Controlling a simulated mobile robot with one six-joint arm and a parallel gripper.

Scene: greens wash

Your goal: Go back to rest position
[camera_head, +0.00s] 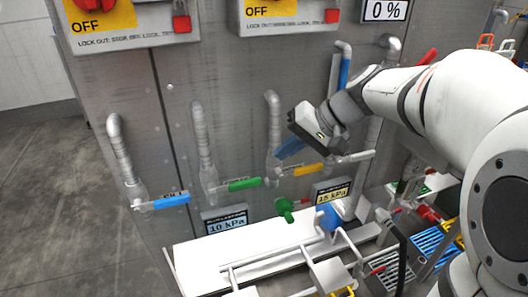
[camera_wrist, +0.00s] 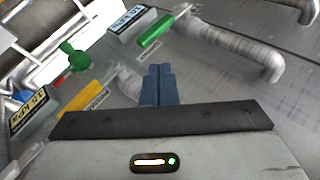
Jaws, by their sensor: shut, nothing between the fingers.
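My gripper (camera_head: 290,148) is at the end of my white arm, which reaches in from the right in the head view. Its blue fingers are together and empty, in front of the grey panel (camera_head: 238,85), above the yellow valve handle (camera_head: 308,170). In the wrist view the shut fingers (camera_wrist: 158,84) show at the middle. The yellow handle (camera_wrist: 88,92) is left of them and the green handle (camera_wrist: 156,32) is above them. I cannot tell from these views whether the fingers touch the pipe behind them.
A blue-handled valve (camera_head: 172,202) is at the left and a green-handled one (camera_head: 244,184) right of it. Displays read 10 kPa (camera_head: 227,226) and 15 kPa (camera_head: 333,195). A white ledge (camera_head: 205,255) and pipe rails stand below. The floor (camera_head: 60,190) at left is clear.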

